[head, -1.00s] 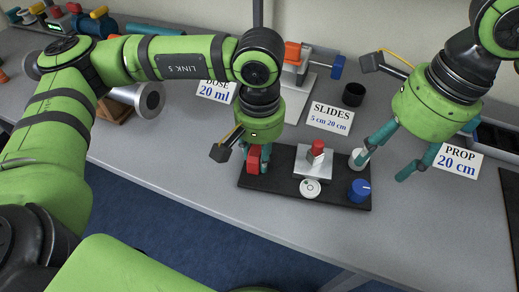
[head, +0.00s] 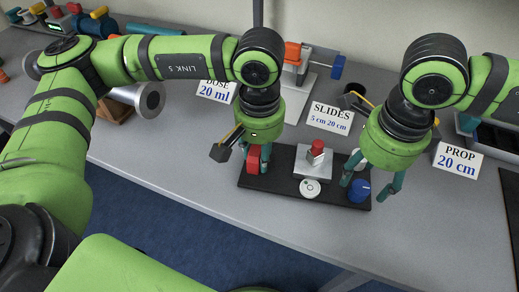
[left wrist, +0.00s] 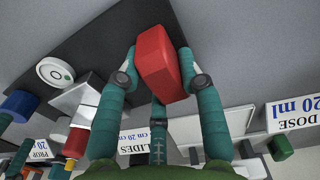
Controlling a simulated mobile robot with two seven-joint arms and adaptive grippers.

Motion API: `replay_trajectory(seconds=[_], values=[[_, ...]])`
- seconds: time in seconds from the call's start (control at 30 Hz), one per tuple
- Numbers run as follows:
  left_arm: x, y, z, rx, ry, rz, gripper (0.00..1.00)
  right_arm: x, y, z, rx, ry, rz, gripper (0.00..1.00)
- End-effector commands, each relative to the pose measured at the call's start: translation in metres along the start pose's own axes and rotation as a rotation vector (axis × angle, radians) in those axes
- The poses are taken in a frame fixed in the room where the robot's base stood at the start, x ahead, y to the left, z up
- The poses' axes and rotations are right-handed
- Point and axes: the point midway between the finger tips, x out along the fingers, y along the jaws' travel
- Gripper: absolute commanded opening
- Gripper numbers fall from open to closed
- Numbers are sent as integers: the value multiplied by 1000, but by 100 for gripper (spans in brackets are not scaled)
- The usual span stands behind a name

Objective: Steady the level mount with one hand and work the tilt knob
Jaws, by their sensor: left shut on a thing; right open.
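The level mount is a black base (head: 285,186) with a red upright block (head: 252,160) at its left end, a grey plate with a red knob (head: 317,148), a round white dial (head: 309,188) and a blue knob (head: 359,191) at its right front corner. My left gripper (head: 254,158) is shut on the red block; the left wrist view shows the block (left wrist: 158,65) between both fingers. My right gripper (head: 367,186) is open, its fingers down on either side of the blue knob in the picture. Contact with the knob cannot be told.
Signs for dose (head: 216,90), slides (head: 331,117) and prop (head: 458,159) stand around the mount. A dark cup (head: 352,97) and a stand with an orange block (head: 293,53) are behind. The grey table (head: 430,235) is clear at the front right.

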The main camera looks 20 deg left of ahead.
Motion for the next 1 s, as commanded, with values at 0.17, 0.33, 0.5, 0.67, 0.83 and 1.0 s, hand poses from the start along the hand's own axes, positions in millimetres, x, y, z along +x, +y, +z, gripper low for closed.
replay_trajectory(seconds=[0.17, 0.33, 0.5, 0.67, 0.83, 1.0], values=[[0, 0, 0, 0, -1, 0, 0, 23, 0, 0, -2, 1, 1, 62], [0, 0, 0, 0, -1, 0, 0, 36, 0, 0, -3, 0, 0, 62], [0, 0, 0, 0, -1, 0, 0, 40, 1, 0, -3, 0, 0, 62], [0, 0, 0, 0, -1, 0, 0, 40, 0, 0, -3, 0, 0, 62], [0, 0, 0, 0, -1, 0, 0, 40, 0, 0, -3, 0, 0, 18], [0, 0, 0, 0, -1, 0, 0, 40, 0, 0, -3, -1, 0, 4]])
